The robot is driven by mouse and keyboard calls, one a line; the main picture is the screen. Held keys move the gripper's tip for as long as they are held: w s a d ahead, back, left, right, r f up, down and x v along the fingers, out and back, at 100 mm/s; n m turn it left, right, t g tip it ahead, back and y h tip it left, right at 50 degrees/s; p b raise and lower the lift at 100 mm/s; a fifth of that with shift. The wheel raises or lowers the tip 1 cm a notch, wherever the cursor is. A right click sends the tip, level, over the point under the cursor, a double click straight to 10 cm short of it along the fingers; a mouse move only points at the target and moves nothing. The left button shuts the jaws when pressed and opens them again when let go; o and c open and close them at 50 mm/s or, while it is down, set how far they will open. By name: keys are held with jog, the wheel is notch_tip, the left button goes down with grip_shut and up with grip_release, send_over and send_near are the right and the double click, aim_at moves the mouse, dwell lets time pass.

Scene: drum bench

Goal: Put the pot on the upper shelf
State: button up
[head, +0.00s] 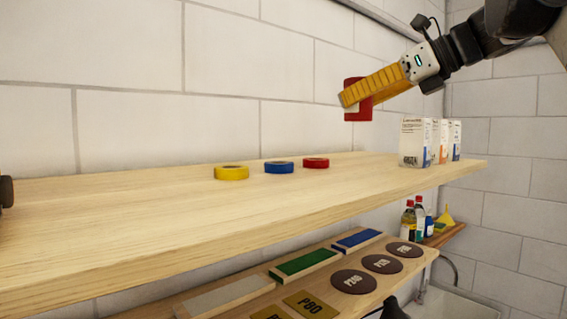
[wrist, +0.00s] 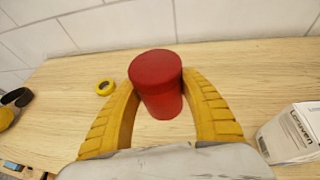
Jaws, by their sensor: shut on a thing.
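The pot is a red cylinder (head: 353,98), held in my gripper (head: 362,95) above the upper shelf (head: 180,210) in the head view. In the wrist view the red pot (wrist: 156,84) sits between the two yellow fingers (wrist: 160,110), which are closed on its sides. The pot is in the air, clear of the wooden shelf (wrist: 240,65).
Yellow (head: 231,173), blue (head: 279,167) and red (head: 316,163) tape rolls lie along the shelf's back. White boxes (head: 412,142) stand at the right end. A lower shelf holds sanding discs (head: 353,281) and coloured blocks (head: 303,263).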

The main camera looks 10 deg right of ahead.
jog(key=w+a+f, duration=0.1)
jog(key=a+f, duration=0.1)
jog(key=a, duration=0.1)
jog(key=w+a+f, duration=0.1)
jog(key=a+f, duration=0.1)
jog(key=a, duration=0.1)
jog(key=w+a+f, duration=0.1)
jog(key=a+f, duration=0.1)
jog(key=a, duration=0.1)
jog(key=shift+w, duration=0.3)
notch_tip(320, 180, down, 4)
jog(key=shift+f, duration=0.1)
jog(key=shift+d, duration=0.1)
jog(key=o, duration=1.3)
jog(key=shift+f, duration=0.1)
jog(key=shift+o, duration=0.2)
jog(key=shift+s+r, duration=0.1)
jog(key=shift+r, duration=0.1)
jog(key=b+v, duration=0.1)
jog(key=v, duration=1.1)
jog(key=shift+f, duration=0.15)
